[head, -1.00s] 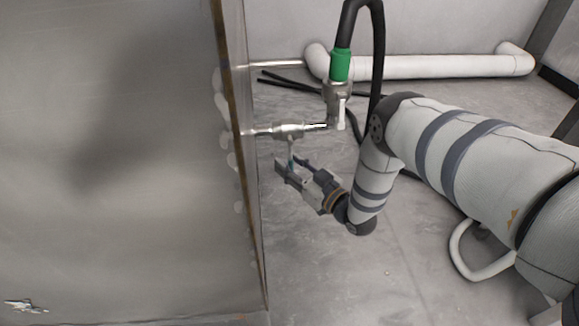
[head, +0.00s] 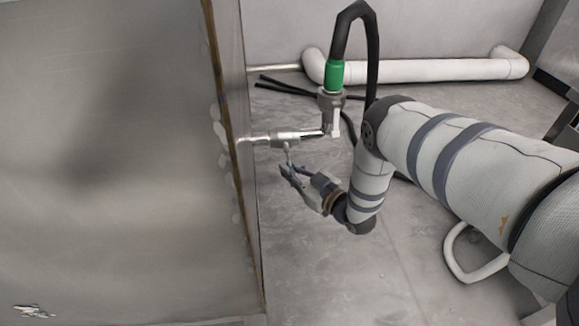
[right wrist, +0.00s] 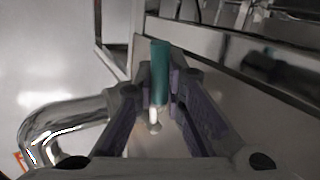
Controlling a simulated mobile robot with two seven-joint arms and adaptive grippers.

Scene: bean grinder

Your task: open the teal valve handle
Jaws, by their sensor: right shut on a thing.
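The teal valve handle (right wrist: 159,72) stands between my right gripper's fingertips in the right wrist view, with a pale stem at its lower end. My right gripper (right wrist: 160,90) is shut on it. In the head view my right gripper (head: 290,172) is just below the metal valve body (head: 284,139), and only a thin pale stem shows between them; the teal part is mostly hidden by the fingers. The valve sits on a short pipe coming out of the large metal panel. My left gripper is not in view.
A large metal panel (head: 110,150) fills the left side. A green collar (head: 334,73) with a black hose (head: 345,25) rises from the valve's outlet. A white pipe (head: 430,69) runs along the back wall. The grey floor (head: 350,275) below is mostly clear.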

